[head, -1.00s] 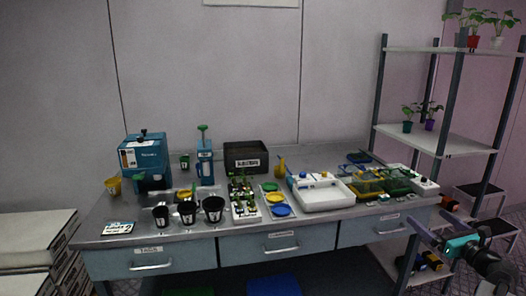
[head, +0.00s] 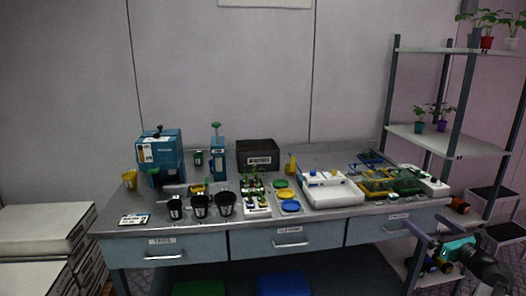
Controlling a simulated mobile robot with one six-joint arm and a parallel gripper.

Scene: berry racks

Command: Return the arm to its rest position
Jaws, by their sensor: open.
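My gripper (head: 428,247) shows at the lower right of the head view, in front of the shelf rack and beyond the bench's right end. Its jaws point left and look open, with nothing seen between them. A teal part of my arm shows behind the jaws, and the dark arm links run off toward the lower right edge.
A metal bench (head: 150,226) holds three black pots (head: 200,207), a blue machine (head: 160,152), a dark crate (head: 258,155) and a white basin (head: 333,192). A rack (head: 440,140) with potted plants stands right. Stacked white boxes (head: 40,235) stand left.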

